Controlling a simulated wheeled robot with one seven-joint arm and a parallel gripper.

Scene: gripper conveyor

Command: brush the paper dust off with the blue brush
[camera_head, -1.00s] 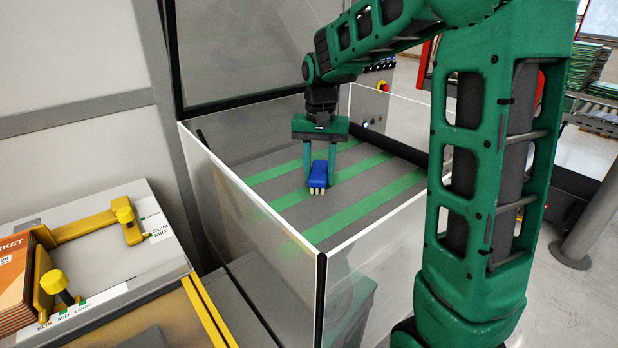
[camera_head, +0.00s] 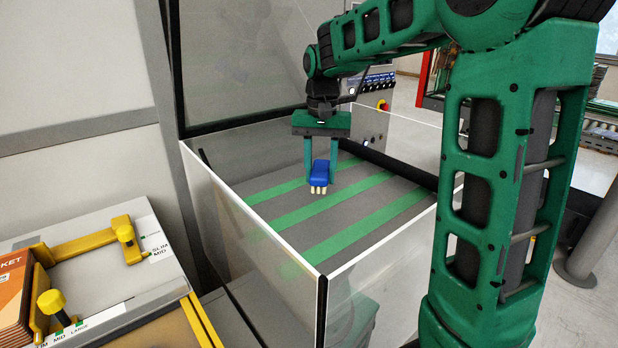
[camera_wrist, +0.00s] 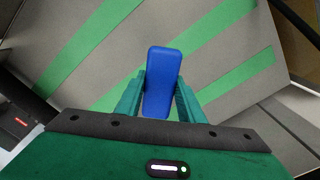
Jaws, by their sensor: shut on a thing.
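My gripper (camera_head: 320,165) is shut on the blue brush (camera_head: 320,172), with one finger on each side of its body. The brush has a smooth blue block and pale bristle tufts pointing down. In the wrist view the blue brush (camera_wrist: 162,78) shows between the two green fingers. The brush is inside the clear-walled enclosure, over the grey conveyor bed with green strips (camera_head: 350,236). I cannot tell whether the bristles touch the surface. I cannot make out paper dust in either view.
Clear panels with white top edges (camera_head: 250,216) surround the bed on the near sides. A raised clear cover (camera_head: 255,65) stands behind. A control panel with a red button (camera_head: 382,104) is behind the bed. A feeder with yellow guides (camera_head: 85,238) stands at left.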

